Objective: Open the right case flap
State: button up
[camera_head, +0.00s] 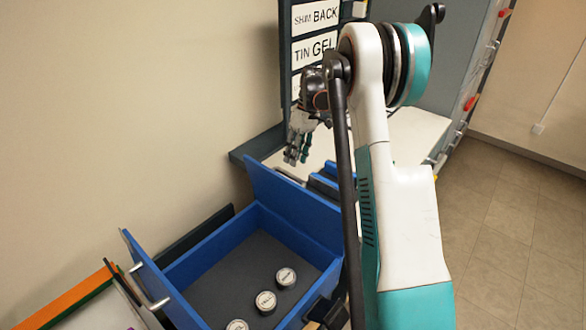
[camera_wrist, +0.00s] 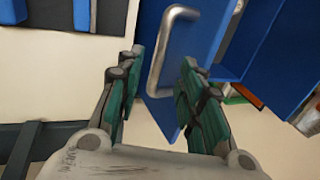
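The blue case (camera_head: 215,247) stands at the lower middle of the head view, its dark-floored inside visible. One blue flap (camera_head: 282,203) stands tilted up at its far side. The other flap (camera_head: 150,280), with two metal handles, is swung out at the left. My gripper (camera_head: 298,148) is above the far flap. In the wrist view, its fingers (camera_wrist: 161,62) are apart, with a metal handle (camera_wrist: 158,65) on a blue panel (camera_wrist: 200,35) showing between them. I cannot tell whether they touch the handle.
Three round labelled tins (camera_head: 265,302) are in the case. A sign board (camera_head: 313,48) stands behind my gripper, with a white worktop (camera_head: 415,138) to the right. An orange-edged item (camera_head: 65,297) lies left of the case. The floor at the right is clear.

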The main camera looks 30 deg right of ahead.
jog(key=shift+v, duration=2.55)
